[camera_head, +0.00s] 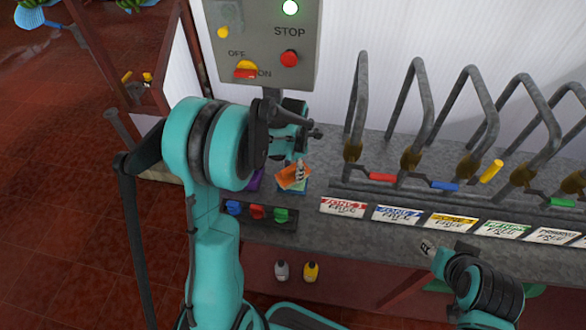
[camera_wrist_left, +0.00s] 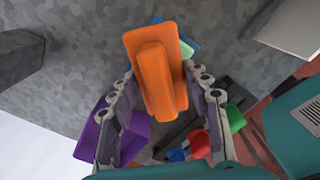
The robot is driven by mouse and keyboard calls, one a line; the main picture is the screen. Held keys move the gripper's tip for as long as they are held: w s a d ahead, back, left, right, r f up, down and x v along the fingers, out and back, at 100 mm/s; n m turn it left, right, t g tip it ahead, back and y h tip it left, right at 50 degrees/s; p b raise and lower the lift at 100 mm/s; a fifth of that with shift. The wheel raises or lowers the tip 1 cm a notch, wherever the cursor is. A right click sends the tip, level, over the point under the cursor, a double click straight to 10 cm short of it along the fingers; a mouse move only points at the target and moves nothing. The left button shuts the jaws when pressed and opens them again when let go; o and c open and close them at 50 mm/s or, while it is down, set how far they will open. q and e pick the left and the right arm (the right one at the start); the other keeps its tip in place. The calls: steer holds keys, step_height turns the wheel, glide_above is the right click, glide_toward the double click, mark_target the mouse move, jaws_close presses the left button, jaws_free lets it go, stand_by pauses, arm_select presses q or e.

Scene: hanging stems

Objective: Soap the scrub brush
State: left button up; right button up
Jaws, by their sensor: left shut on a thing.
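An orange brush-like block with a raised orange grip (camera_head: 291,178) is in my left gripper (camera_head: 299,168), over the bench below the control box. In the left wrist view the orange block (camera_wrist_left: 157,75) sits between the two fingers of the left gripper (camera_wrist_left: 160,95), which is shut on it. A blue and pale green item (camera_wrist_left: 186,47), perhaps the soap, shows partly behind the block; whether they touch I cannot tell. Its bluish edge also shows in the head view (camera_head: 296,188). My right gripper (camera_head: 428,248) is at the bench's front edge; its finger opening is unclear.
A purple item (camera_wrist_left: 92,135) lies beside the left gripper. A dark holder with blue, red (camera_head: 257,212) and green pieces is in front. A control box (camera_head: 262,45) stands behind. Grey bent bars and label cards (camera_head: 398,214) line the right. Two bottles (camera_head: 310,271) stand below.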

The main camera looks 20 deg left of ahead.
mark_target(293, 166)
arm_select(q)
steer(key=shift+f+b, duration=0.55)
steer(key=shift+b, duration=0.05)
stand_by(1.9)
steer(key=shift+r+p, duration=2.4)
steer(key=shift+r, duration=1.15)
steer(key=shift+f, duration=0.1)
